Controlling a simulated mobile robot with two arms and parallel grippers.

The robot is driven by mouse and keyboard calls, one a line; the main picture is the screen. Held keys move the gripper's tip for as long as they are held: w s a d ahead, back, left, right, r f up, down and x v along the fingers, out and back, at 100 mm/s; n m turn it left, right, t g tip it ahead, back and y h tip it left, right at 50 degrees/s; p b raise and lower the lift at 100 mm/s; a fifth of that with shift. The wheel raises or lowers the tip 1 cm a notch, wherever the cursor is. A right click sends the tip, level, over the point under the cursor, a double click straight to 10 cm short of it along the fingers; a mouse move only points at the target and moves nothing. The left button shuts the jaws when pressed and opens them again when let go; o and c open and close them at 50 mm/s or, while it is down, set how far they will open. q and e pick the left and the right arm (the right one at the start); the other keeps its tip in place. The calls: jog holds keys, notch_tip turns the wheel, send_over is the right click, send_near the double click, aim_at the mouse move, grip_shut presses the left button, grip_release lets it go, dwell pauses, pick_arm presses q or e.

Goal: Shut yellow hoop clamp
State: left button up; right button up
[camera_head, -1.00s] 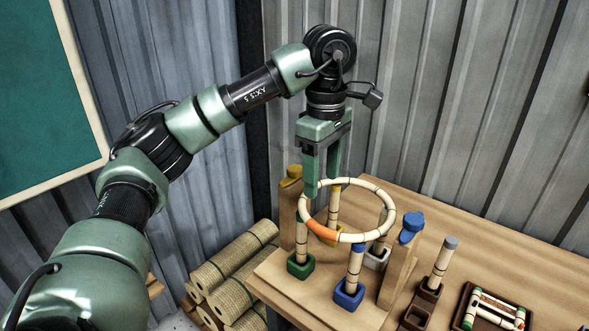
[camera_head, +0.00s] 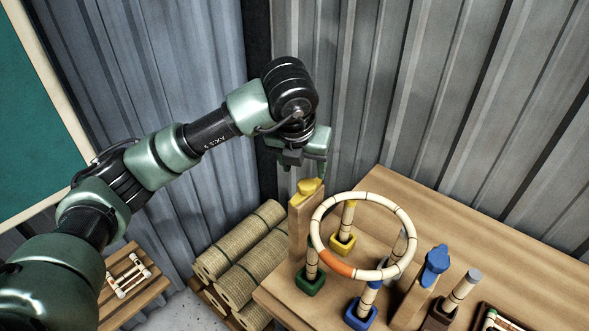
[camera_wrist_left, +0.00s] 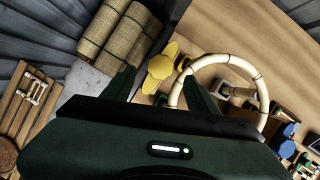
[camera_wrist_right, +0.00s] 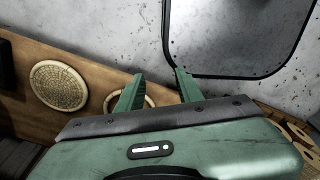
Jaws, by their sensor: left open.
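The yellow hoop clamp (camera_head: 308,187) tops a wooden post (camera_head: 301,226) at the left end of the workbench. In the left wrist view the yellow clamp (camera_wrist_left: 161,66) shows as a knobbed lever between and beyond my fingers. The pale bamboo hoop (camera_head: 391,206), with an orange section, lies over several upright rods beside the post. My left gripper (camera_head: 311,172) is open, just above and behind the yellow clamp; its fingers are partly hidden by the wrist. My right gripper (camera_wrist_right: 157,84) is open and empty, away from the bench, and shows only in its own wrist view.
A blue clamp (camera_head: 435,264) tops another post at the right of the hoop. Green (camera_head: 310,280), blue (camera_head: 361,313) and yellow (camera_head: 342,243) sockets hold rods under the hoop. Rolled mats (camera_head: 240,255) are stacked left of the bench. The bench's back right is clear.

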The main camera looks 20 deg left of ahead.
aim_at(307, 184)
pick_arm(q)
jog(key=p+x, duration=0.2)
jog(key=x, duration=0.3)
jog(key=shift+d+f+p, duration=0.1)
jog(key=shift+f+p, duration=0.3)
jog(key=shift+f, duration=0.05)
jog(key=shift+w+f, duration=0.2)
jog(key=shift+f, duration=0.25)
pick_arm(e)
jog(key=r, duration=0.3)
jog(key=shift+d+r, duration=0.1)
jog(key=shift+d, duration=0.3)
